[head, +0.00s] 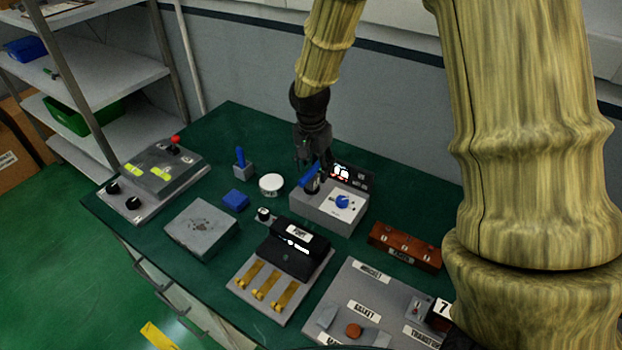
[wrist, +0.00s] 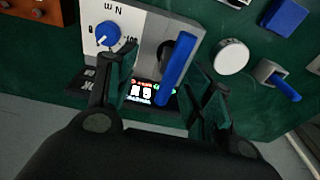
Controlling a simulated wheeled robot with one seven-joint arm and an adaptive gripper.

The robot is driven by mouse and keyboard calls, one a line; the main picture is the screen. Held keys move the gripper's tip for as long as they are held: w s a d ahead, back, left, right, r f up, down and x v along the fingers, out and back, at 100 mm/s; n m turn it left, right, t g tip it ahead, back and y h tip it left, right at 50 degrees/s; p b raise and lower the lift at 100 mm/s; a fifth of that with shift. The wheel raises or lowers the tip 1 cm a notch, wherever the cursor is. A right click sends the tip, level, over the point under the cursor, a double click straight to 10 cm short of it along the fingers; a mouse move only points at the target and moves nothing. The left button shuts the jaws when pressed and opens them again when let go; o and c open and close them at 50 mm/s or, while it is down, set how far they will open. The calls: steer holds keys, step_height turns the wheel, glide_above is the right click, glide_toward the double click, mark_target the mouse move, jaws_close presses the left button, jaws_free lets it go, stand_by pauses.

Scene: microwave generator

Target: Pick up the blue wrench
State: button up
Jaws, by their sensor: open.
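A blue bar-like handle, which looks like the blue wrench (head: 308,178), stands tilted at the dark round socket of a grey tester box (head: 327,209). In the wrist view the blue wrench (wrist: 177,75) lies between the two fingers, closer to the right one. My gripper (head: 313,163) is open above the back left of the tester. Its green-padded fingers (wrist: 158,65) are spread around the handle, with a gap on the left; contact on the right is unclear. Another blue handle (head: 240,157) stands in a small grey holder left of the tester.
The tester has a blue dial (head: 342,201) and a lit display (head: 341,172) behind it. A white round disc (head: 271,184) and a blue block (head: 235,200) sit to the left. A black fuse box (head: 296,247) stands in front, and a brown box (head: 404,246) to the right.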

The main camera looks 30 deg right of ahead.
mark_target(313, 172)
steer(key=w+f, duration=0.3)
steer(key=shift+w+f+p, duration=0.15)
steer(key=shift+w+p, duration=0.1)
steer(key=shift+p, duration=0.05)
steer(key=shift+s+f+p, duration=0.4)
steer(key=shift+f+p, duration=0.05)
steer(key=shift+p, duration=0.05)
steer(key=shift+s+d+f, duration=0.1)
steer(key=shift+s, duration=0.3)
steer(key=shift+s+d+f+p, duration=0.1)
steer(key=shift+f+p, duration=0.25)
steer(key=shift+w+f, duration=0.35)
steer(key=shift+f, duration=0.25)
steer(key=shift+w+f, duration=0.35)
steer(key=shift+f, duration=0.25)
steer(key=shift+s+r, duration=0.2)
steer(key=shift+s, duration=0.2)
steer(key=shift+w+f, duration=0.15)
steer(key=shift+w, duration=0.05)
steer(key=c, duration=0.6)
steer(key=shift+s, duration=0.1)
jaws_close()
